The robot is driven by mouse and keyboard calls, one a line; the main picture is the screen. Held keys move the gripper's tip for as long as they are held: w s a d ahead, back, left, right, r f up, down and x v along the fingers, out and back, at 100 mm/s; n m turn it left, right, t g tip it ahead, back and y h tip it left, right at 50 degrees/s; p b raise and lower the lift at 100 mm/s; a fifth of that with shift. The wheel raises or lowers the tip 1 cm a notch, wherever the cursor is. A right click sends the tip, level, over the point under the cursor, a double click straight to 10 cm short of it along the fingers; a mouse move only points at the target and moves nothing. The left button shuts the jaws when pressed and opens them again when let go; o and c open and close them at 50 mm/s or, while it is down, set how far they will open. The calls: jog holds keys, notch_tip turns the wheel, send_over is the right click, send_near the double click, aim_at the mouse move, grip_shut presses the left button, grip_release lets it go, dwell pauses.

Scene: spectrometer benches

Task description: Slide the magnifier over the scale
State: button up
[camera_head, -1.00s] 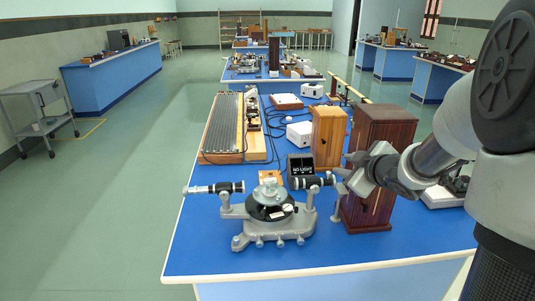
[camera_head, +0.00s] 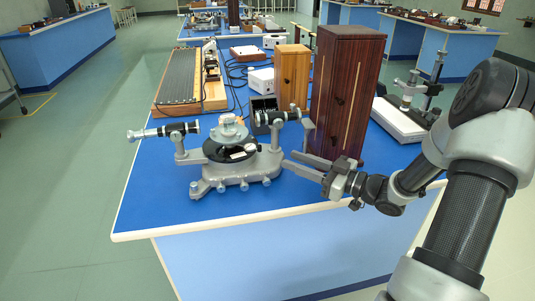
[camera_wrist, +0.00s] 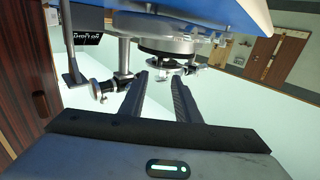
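A grey spectrometer (camera_head: 235,172) stands near the front edge of the blue bench, with a dark round disc (camera_head: 218,152) at its middle. A small pale piece on the disc (camera_head: 243,151) may be the magnifier; scale marks are too small to read. My gripper (camera_head: 287,158) is to the right of the spectrometer, its fingers apart and pointing at it, with nothing between them. In the wrist view the spectrometer appears upside down, and my gripper's fingers (camera_wrist: 159,79) are spread below the dark disc (camera_wrist: 168,47). A small metal part (camera_wrist: 165,70) hangs just beyond the tips.
A tall dark wooden cabinet (camera_head: 345,85) stands close behind my gripper, with a lighter wooden box (camera_head: 292,78) beside it. A "no light" sign box (camera_head: 264,107) is behind the spectrometer. A white-based instrument (camera_head: 400,120) is at the right. Bare blue bench (camera_head: 150,205) lies left.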

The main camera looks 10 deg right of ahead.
jog(key=b, duration=0.2)
send_near(252, 146)
jog(key=x, duration=0.4)
jog(key=shift+w+a+r, duration=0.2)
jog(key=shift+r, duration=0.05)
jog(key=shift+c, duration=0.5)
grip_shut()
